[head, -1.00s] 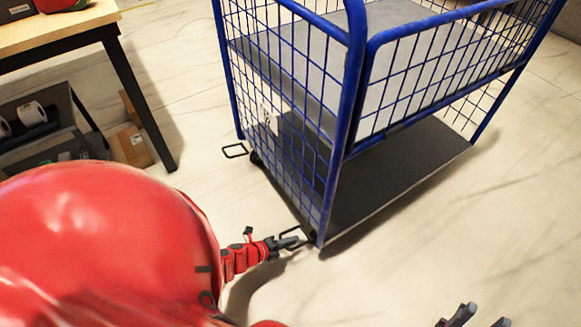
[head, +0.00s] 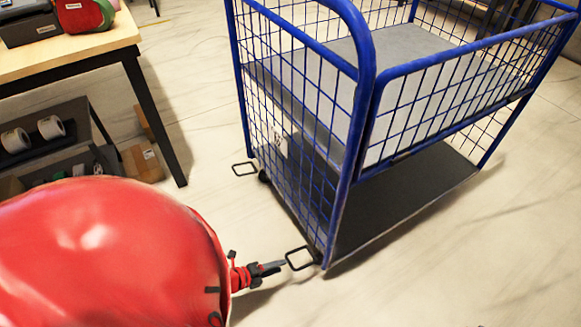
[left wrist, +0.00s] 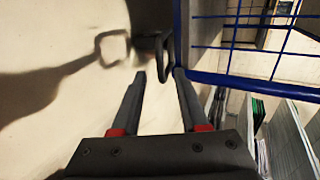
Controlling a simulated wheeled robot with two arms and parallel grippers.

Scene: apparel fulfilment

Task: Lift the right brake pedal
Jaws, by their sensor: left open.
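The blue wire cart has two black wire-loop brake pedals at its near end. The right brake pedal (head: 300,258) sticks out from the cart's near lower corner and looks tilted up more steeply than the left pedal (head: 244,169). In the left wrist view, the right pedal (left wrist: 167,57) shows as a narrow upright loop just beyond the fingertips. My left gripper (head: 283,264) is open, with its tips beside the loop's outer end. Whether a finger touches the loop, I cannot tell. My right gripper is not in view.
The cart (head: 350,185) has a grey lower deck and an upper shelf. A wooden-topped table (head: 95,45) with black legs stands at the left, with rolls (head: 50,127) and a cardboard box (head: 143,162) beneath. The pale floor (head: 430,270) at right is clear.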

